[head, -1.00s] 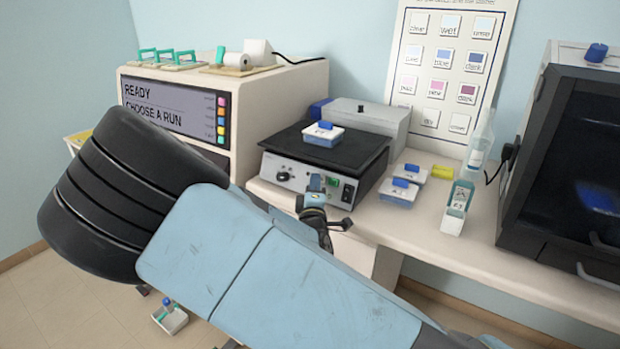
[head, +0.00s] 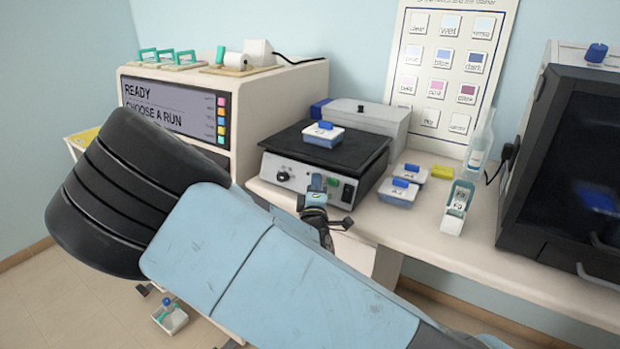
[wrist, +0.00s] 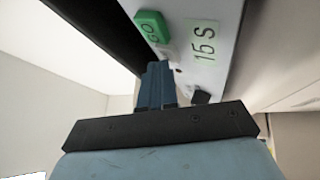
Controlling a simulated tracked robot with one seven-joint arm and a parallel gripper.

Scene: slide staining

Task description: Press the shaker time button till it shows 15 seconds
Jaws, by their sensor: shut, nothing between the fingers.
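The shaker (head: 300,178) has a dark flat top and a pale front panel with a knob and a black switch. In the wrist view its panel shows a pale green display (wrist: 203,40) reading "15 S" and a green GO button (wrist: 152,27). My gripper (wrist: 157,68) is shut and empty, its blue fingertips at the panel between GO and a dark part. In the head view my gripper (head: 316,184) is in front of the panel. The time button is not clearly visible; the fingertips may cover it. I cannot tell whether they touch the panel.
A blue-lidded box (head: 323,134) sits on the shaker top. A dark cabinet (head: 570,160) stands far right. A screen machine (head: 180,108) stands left.

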